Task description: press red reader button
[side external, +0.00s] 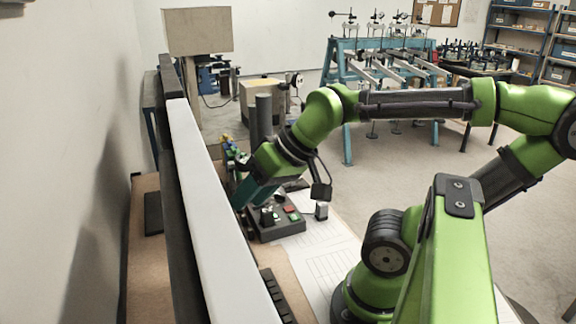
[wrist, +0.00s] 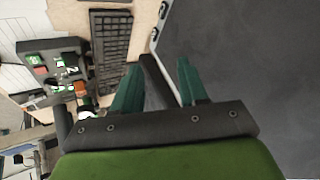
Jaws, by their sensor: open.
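A dark control box (side external: 277,231) lies on the desk in the side view, with a red button (side external: 290,209) and other small controls on top. The box also shows at the left of the wrist view (wrist: 55,48), with green-lit parts, a red patch (wrist: 40,70) and an orange-red part (wrist: 80,89). I cannot tell which red part belongs to the reader. My gripper (side external: 240,198) is left of and above the box in the side view. In the wrist view its teal fingers (wrist: 158,80) are spread and empty, apart from the box. The fingertips are partly hidden in the side view.
A black keyboard (wrist: 111,45) lies beside the box. A large dark panel (wrist: 245,75) fills the right of the wrist view. A long pale-topped partition (side external: 205,195) runs left of my gripper. A small grey block (side external: 321,211) stands right of the box, over white sheets (side external: 325,250).

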